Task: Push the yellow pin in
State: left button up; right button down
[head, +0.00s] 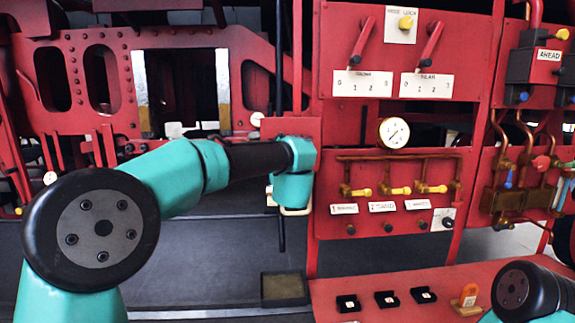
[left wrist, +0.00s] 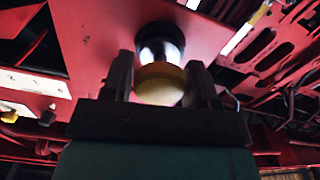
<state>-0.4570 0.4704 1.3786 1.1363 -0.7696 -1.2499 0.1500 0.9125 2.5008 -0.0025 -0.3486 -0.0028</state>
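In the left wrist view, a round yellow pin (left wrist: 159,86) sits at the end of a black and silver collar (left wrist: 160,42) on a red plate (left wrist: 95,38). My left gripper (left wrist: 160,62) has one finger on each side of the pin, with no clear gap showing, so it looks shut on it. In the head view my left arm reaches to a red plate (head: 290,128) left of the main panel; the wrist hides the fingers and the pin. My right gripper is not in view; only part of that arm shows at lower right.
The red panel holds red levers (head: 362,40), a yellow knob (head: 406,22) on a white plate, a round gauge (head: 394,132) and several yellow-handled valves (head: 400,190).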

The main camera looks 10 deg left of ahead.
pick_arm(q)
jog(key=o, duration=0.3)
jog(key=shift+s+d, duration=0.1)
jog(key=shift+s, duration=0.1)
jog(key=v, duration=1.7)
jog(key=shift+f, duration=0.1)
